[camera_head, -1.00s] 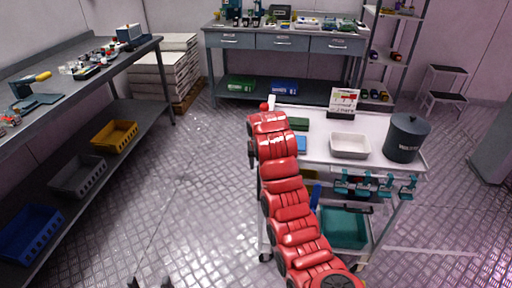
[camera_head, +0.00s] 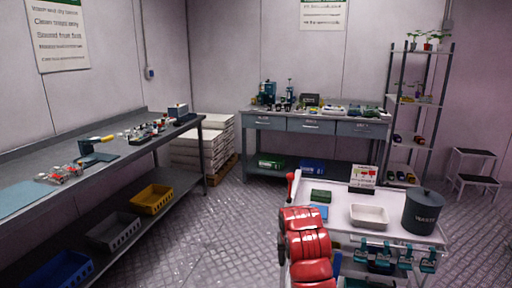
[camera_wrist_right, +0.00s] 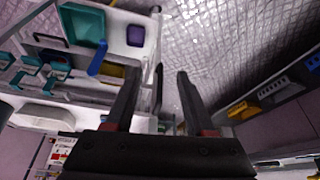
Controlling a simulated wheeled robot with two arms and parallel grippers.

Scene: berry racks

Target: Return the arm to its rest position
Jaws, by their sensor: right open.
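My red right arm (camera_head: 306,248) rises from the bottom of the head view, in front of the white trolley (camera_head: 338,209). Its gripper cannot be made out in the head view. In the right wrist view my right gripper (camera_wrist_right: 157,74) has its two dark fingers apart, with nothing held between them. The trolley's side and the patterned metal floor show beyond the fingers. My left gripper is not in view.
The trolley carries a white tray (camera_head: 369,216), a dark lidded bin (camera_head: 422,212) and a small sign (camera_head: 363,178). A long bench (camera_head: 85,175) stands left, a drawer bench (camera_head: 313,126) behind, and a shelf rack (camera_head: 409,128) back right. Floor (camera_head: 215,240) between is clear.

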